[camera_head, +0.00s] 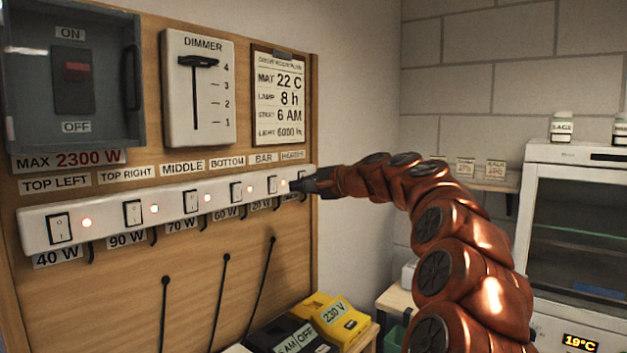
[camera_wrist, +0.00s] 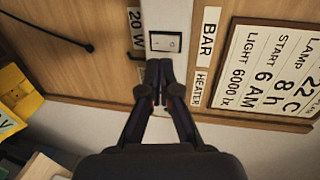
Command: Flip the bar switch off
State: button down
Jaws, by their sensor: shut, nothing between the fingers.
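The bar switch (camera_wrist: 165,41) is a white rocker in a dark frame on the white strip, between the labels BAR and 20 W in the wrist view. It also shows in the head view (camera_head: 271,185), just left of my gripper. My gripper (camera_wrist: 159,66) is shut and empty. Its fingertips are over the strip, close to the edge of the bar switch on the heater side; I cannot tell if they touch. The rocker's tilt is too small to read.
The white switch strip (camera_head: 105,224) carries several similar switches with red lights close by. Above it are a dimmer (camera_head: 215,115), a grey ON/OFF box (camera_head: 110,125) and a paper chart (camera_head: 280,100). Yellow and black boxes (camera_head: 343,323) stand below. A glass-door cabinet (camera_head: 570,240) is at right.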

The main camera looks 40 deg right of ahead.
aim_at(274, 182)
jog(key=shift+w+a+r+p, duration=0.1)
jog(key=shift+w+a+p, duration=0.15)
jog(key=shift+w, duration=0.65)
jog(key=shift+w+a+r+p, duration=0.15)
jog(key=shift+w+p, duration=0.15)
jog(key=shift+w, duration=0.6)
jog(key=shift+w+a+f+p, duration=0.1)
jog(key=shift+w+a+p, duration=0.15)
jog(key=shift+w, duration=0.65)
